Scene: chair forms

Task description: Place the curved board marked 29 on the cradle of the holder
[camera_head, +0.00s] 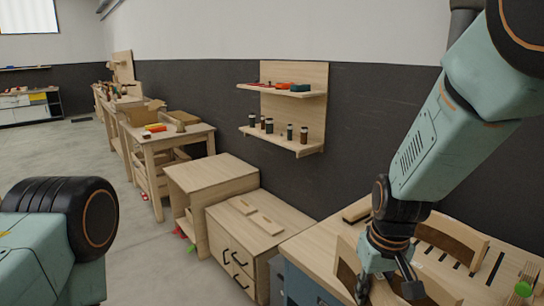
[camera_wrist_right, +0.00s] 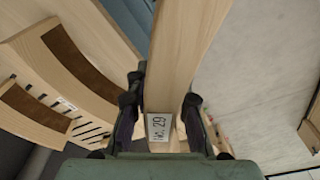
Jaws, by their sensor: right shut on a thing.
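My right gripper (camera_wrist_right: 160,108) is shut on the curved board (camera_wrist_right: 182,45) marked "No. 29". The label sits between the fingers, and the pale wooden board runs away from them past the view's top edge. In the head view the right gripper (camera_head: 387,288) is low over the workbench, and the arm hides part of what lies behind it. Two curved wooden pieces with brown strips, seemingly the holder's cradle (camera_wrist_right: 78,58), are left of the board in the wrist view. The board appears apart from them. My left gripper is out of view; only part of the left arm shows.
The workbench (camera_head: 310,245) has a slotted area at its right and a green-topped item (camera_head: 523,289). A low drawer cabinet (camera_head: 250,235) with two flat wooden strips stands left of it. A wall shelf (camera_head: 285,140) holds small bottles.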

